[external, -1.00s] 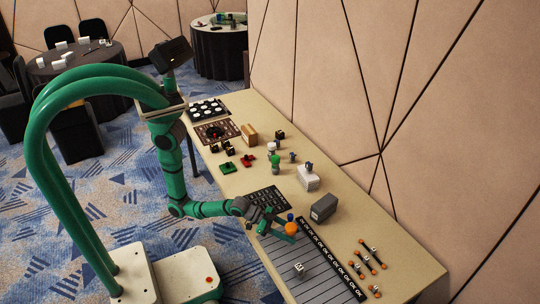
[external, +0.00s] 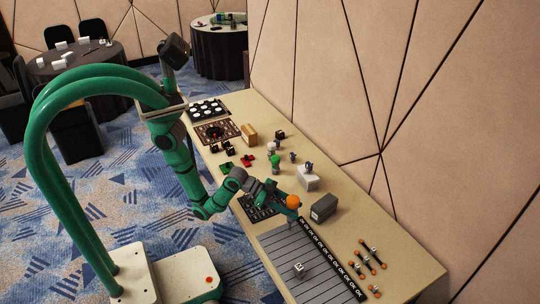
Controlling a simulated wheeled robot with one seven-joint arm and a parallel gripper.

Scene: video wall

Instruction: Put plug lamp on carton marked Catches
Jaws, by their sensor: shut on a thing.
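My gripper (external: 290,212) is shut on an orange round thing (external: 292,201) and holds it over the table, near the far end of a lined grey board. It may be the plug lamp, but its shape is too small to tell for sure. A grey carton (external: 323,207) lies just right of it. A white carton (external: 308,179) stands farther back with a small dark blue-grey thing (external: 308,168) on top. A brown carton (external: 249,134) stands near the far end. No carton's marking is readable, so I cannot tell which is marked Catches.
A lined grey board (external: 300,262) with a black lettered strip bears a small white cube (external: 299,268). A black patterned panel (external: 257,206) lies partly under my arm. A green-topped figure (external: 275,165) and other small items stand beyond. Orange-ended bars (external: 363,262) lie at right.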

